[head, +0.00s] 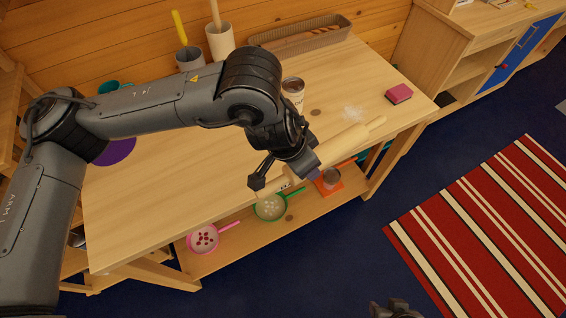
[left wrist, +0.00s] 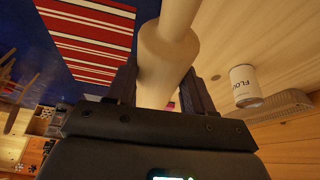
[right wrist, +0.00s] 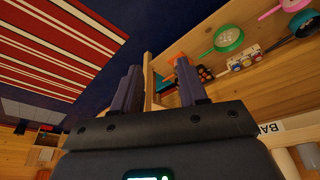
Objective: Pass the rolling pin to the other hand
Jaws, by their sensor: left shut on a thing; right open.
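The pale wooden rolling pin (head: 345,146) is held slantwise over the front right part of the table. My left gripper (head: 287,180) is shut on it toward its near left end; the arm hides part of that grip. In the left wrist view the rolling pin (left wrist: 168,58) runs between the two fingers and away from the camera. My right gripper (head: 392,308) shows only as a small piece at the bottom edge of the head view, well apart from the pin. In the right wrist view my right gripper (right wrist: 158,85) is open with nothing between its fingers.
The wooden table (head: 150,205) holds a flour can (head: 293,92), a pink sponge-like block (head: 398,93), utensil crocks (head: 219,42) and a basket (head: 300,38). Pans (head: 203,238) lie on the lower shelf. Open floor with a striped rug (head: 490,225) is at the right.

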